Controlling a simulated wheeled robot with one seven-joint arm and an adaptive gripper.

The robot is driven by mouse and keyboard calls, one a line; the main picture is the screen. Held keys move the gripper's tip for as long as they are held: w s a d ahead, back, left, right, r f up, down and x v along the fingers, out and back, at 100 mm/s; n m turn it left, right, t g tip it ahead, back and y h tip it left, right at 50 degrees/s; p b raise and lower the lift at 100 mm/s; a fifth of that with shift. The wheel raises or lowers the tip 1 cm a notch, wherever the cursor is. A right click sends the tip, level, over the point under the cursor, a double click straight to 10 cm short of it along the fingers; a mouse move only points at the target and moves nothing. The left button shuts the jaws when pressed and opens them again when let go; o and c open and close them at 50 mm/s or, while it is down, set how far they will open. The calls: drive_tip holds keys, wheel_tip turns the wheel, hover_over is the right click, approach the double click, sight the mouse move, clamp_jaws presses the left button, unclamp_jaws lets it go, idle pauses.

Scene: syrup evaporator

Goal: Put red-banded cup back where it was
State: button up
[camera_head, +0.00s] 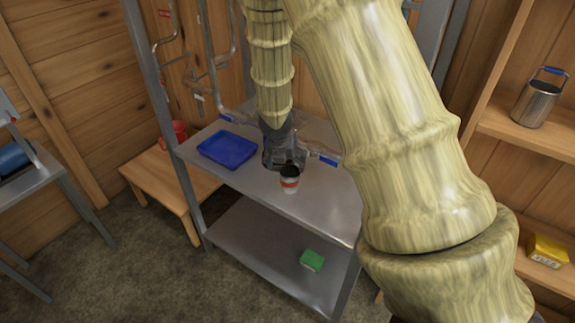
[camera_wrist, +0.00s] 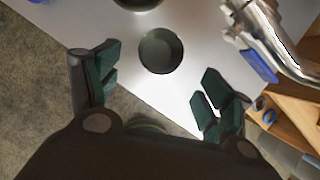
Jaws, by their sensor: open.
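The red-banded cup (camera_head: 290,184) stands upright on the upper metal shelf (camera_head: 325,195); it is pale with a red band and a dark opening. My gripper (camera_head: 284,158) points down at the shelf, just behind the cup in the head view, and its fingers are hard to make out there. In the wrist view my gripper (camera_wrist: 162,68) is open, its dark green fingers wide apart. A dark round cup-like opening (camera_wrist: 160,50) lies between and slightly beyond the fingertips, with no finger touching it. No band shows there, so I cannot tell which vessel it is.
A blue tray (camera_head: 227,149) lies left of my gripper. A pipe with a blue handle (camera_wrist: 258,66) runs close on the right. Another dark round thing (camera_wrist: 139,3) is cut off at the top. A green box (camera_head: 312,260) sits on the lower shelf.

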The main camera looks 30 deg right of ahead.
drive_tip(key=v, duration=0.4)
drive_tip(key=s+a+f+m+g+y, duration=0.1)
drive_tip(key=s+a+f+m+y, duration=0.1)
drive_tip(key=s+a+f+m, duration=0.65)
drive_tip(key=s+a+f+m+g+y, duration=0.1)
drive_tip(key=s+a+f+m+y, duration=0.35)
drive_tip(key=s+f, duration=0.6)
drive_tip(key=s+a+f+m+h, duration=0.1)
drive_tip(key=s+a+f+m, duration=0.1)
drive_tip(key=s+f+m, duration=0.3)
drive_tip(key=s+a+f+m+h, duration=0.2)
drive_tip(key=s+f+m, duration=0.4)
drive_tip(key=s+m, duration=0.3)
drive_tip(key=s, duration=0.3)
drive_tip(key=shift+s+m+g, duration=0.15)
drive_tip(key=shift+m+g, duration=0.15)
drive_tip(key=shift+g, duration=0.1)
wheel_tip(320, 180, down, 7)
drive_tip(key=b, duration=0.7)
drive_tip(key=shift+f, duration=0.15)
